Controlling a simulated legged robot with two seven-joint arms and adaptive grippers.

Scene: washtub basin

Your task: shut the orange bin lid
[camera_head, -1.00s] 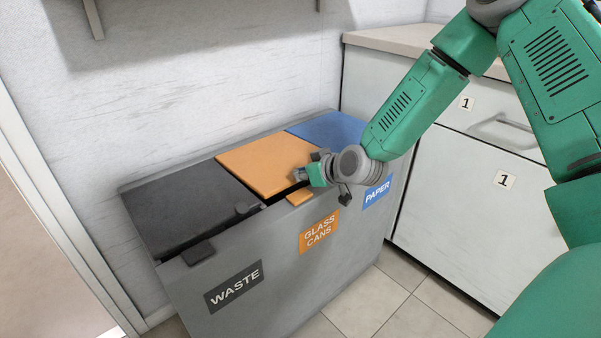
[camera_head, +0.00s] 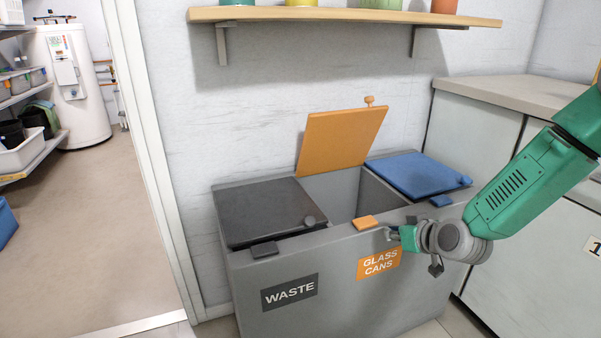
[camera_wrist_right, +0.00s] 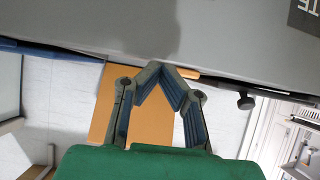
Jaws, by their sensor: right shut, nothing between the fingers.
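The orange lid (camera_head: 341,138) stands raised, tilted back toward the wall, with its round knob at the top edge. The glass and cans compartment (camera_head: 335,192) below it is open and looks empty. A small orange tab (camera_head: 365,222) sits on the bin's front rim. My right gripper (camera_head: 391,233) is shut and empty beside that tab, at the front rim, apart from the lid. In the right wrist view its fingers (camera_wrist_right: 162,68) meet at the tips, with the orange lid (camera_wrist_right: 146,115) behind them. My left gripper is not in view.
The black waste lid (camera_head: 262,208) and blue paper lid (camera_head: 418,177) lie down on either side. A wall shelf (camera_head: 345,14) with pots hangs above. A counter (camera_head: 510,95) stands right; a doorway with open floor (camera_head: 90,230) is left.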

